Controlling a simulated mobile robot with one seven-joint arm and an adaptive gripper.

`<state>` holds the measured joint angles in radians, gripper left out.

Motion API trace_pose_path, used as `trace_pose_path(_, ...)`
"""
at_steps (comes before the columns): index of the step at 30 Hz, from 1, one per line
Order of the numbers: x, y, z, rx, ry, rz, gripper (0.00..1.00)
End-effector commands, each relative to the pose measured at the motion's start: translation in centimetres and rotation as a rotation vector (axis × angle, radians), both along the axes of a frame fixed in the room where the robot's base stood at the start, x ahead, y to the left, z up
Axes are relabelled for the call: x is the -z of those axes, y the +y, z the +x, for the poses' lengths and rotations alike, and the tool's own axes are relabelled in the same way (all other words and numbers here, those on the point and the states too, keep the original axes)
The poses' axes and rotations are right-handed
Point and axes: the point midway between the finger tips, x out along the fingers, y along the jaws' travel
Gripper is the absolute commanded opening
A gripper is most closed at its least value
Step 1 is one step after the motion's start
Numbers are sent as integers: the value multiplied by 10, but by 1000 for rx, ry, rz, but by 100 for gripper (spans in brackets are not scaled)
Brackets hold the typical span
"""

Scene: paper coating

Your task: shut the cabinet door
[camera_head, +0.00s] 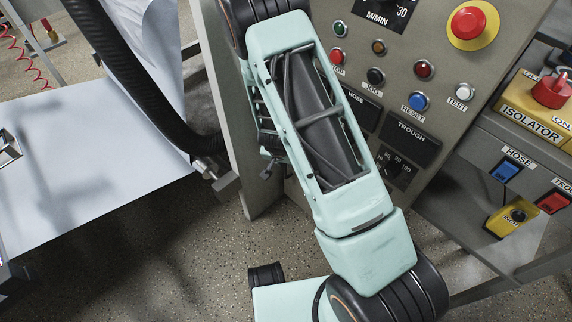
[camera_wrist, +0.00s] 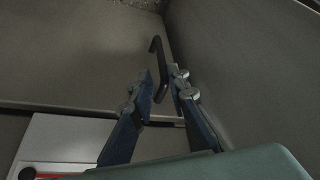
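In the wrist view my gripper (camera_wrist: 165,78) has its two dark blue fingers apart. A black bar handle (camera_wrist: 157,55) stands between and just beyond the fingertips, with a gap showing beside it. The handle lies close to the corner where a broad grey panel (camera_wrist: 75,55) at left meets another grey panel (camera_wrist: 245,65) at right. I cannot tell for certain which panel is the cabinet door or how far it is open. In the head view the grey cabinet front (camera_head: 425,42) carries buttons and labels; my gripper and the handle are hidden there.
A yellow isolator box (camera_head: 535,110) with a red knob is at right in the head view. A red emergency button (camera_head: 468,23) sits on the panel. A white sheet (camera_head: 90,150) lies at left, beside a thick black hose (camera_head: 140,80). Speckled floor (camera_head: 150,255) shows below.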

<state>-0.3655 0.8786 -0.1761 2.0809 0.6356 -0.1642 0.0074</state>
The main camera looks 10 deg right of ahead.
Motion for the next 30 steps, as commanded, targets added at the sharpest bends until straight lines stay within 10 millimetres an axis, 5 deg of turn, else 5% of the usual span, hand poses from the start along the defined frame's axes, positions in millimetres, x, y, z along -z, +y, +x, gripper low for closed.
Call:
trace_pose_path(9,-34,5,-13,0,0,-1,16)
trace_pose_path(30,-40,4,-14,8,-2,3,16)
